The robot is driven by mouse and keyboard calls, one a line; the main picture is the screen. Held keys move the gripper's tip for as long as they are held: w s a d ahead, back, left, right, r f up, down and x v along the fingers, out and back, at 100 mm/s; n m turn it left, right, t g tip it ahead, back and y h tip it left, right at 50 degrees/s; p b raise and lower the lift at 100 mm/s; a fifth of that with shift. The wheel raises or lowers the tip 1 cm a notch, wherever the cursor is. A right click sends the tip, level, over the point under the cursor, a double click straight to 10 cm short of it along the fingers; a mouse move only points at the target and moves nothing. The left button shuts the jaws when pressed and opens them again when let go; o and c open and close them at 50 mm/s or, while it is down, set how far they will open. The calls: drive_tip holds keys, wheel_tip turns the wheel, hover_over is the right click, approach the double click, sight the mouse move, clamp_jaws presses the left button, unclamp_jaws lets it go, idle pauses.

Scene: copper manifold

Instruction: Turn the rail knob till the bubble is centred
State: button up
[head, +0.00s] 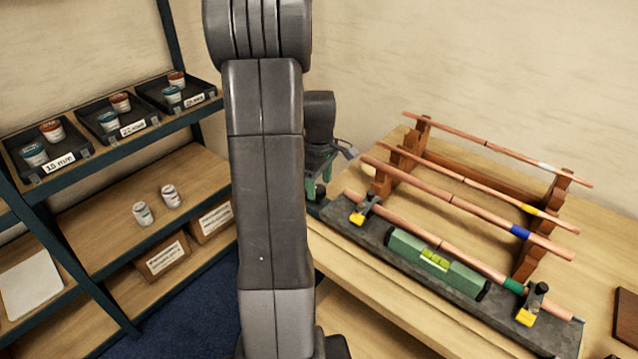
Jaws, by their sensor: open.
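The dark grey rail (345,226) runs along the front of the wooden bench. A green spirit level (405,247) lies along it, with a yellow-green vial (434,260). The bubble is too small to place exactly against its marks. A copper pipe (460,252) with a green band lies along the rail behind the level, at two yellow-tipped clamps. My gripper (318,188) is open at the rail's left end, pointing down, partly hidden behind my arm. The rail knob cannot be made out clearly; I cannot tell whether the fingers touch it.
A wooden rack (525,262) behind the rail holds copper pipes with white, yellow and blue bands. Shelves (110,225) at left carry trays of small tins, two white tins and cardboard boxes. A dark brown object (626,318) lies at the bench's right edge.

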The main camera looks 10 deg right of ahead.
drive_tip(key=shift+f, duration=0.6)
drive_tip(key=c, duration=1)
drive_tip(key=shift+m, duration=0.5)
drive_tip(key=m+b, duration=0.1)
drive_tip(key=m, duration=0.3)
drive_tip(key=shift+m, duration=0.4)
drive_tip(key=m+b, duration=0.1)
drive_tip(key=m, duration=0.5)
drive_tip(key=shift+a, duration=0.15)
